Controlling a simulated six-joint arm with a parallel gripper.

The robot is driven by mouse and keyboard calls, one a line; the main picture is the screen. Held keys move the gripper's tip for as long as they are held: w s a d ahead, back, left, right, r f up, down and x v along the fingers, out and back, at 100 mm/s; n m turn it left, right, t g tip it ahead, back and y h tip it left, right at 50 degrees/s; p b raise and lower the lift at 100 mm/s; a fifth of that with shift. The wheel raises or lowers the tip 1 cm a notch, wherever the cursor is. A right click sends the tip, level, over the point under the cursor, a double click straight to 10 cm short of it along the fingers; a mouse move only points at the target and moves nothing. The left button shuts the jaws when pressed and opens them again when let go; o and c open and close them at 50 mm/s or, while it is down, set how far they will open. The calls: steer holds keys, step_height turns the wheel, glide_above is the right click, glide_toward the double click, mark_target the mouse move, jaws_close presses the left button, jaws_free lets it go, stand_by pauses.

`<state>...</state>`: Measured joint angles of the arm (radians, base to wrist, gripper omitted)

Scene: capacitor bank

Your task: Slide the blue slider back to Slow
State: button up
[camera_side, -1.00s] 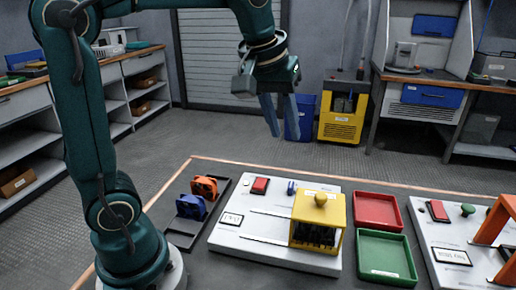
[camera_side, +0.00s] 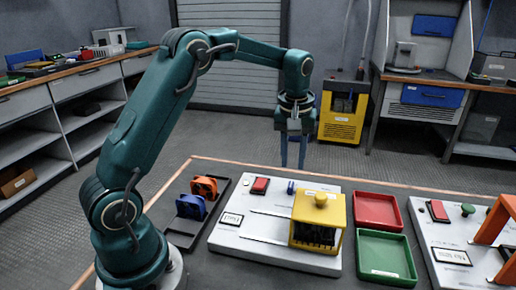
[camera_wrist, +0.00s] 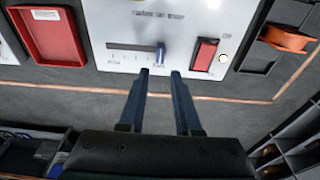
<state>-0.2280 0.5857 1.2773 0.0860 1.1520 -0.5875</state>
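The blue slider (camera_side: 291,187) stands up from the far edge of the white panel (camera_side: 232,240), behind the yellow box. In the wrist view the slider (camera_wrist: 161,52) sits at the right end of a marked scale; the small labels there are too blurred to read. My gripper (camera_side: 293,164) points down above and around the panel's far edge, its tips higher than the slider. In the wrist view my gripper (camera_wrist: 160,73) is open, with an empty gap between its blue fingers. The slider lines up with that gap, apart from both fingers.
A red button (camera_side: 260,185) is beside the slider on the panel. A yellow box with a knob (camera_side: 319,218) stands in front. Red (camera_side: 376,210) and green (camera_side: 385,257) trays lie to the right. A dark tray (camera_side: 182,240) with orange and blue parts lies to the left.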

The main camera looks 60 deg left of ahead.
mark_target(292, 185)
steer(key=shift+f, duration=3.25)
jaws_close()
steer(key=shift+w+d+r, duration=0.1)
steer(key=shift+w+d, duration=2.9)
steer(key=shift+w, duration=0.2)
steer(key=shift+d, duration=0.1)
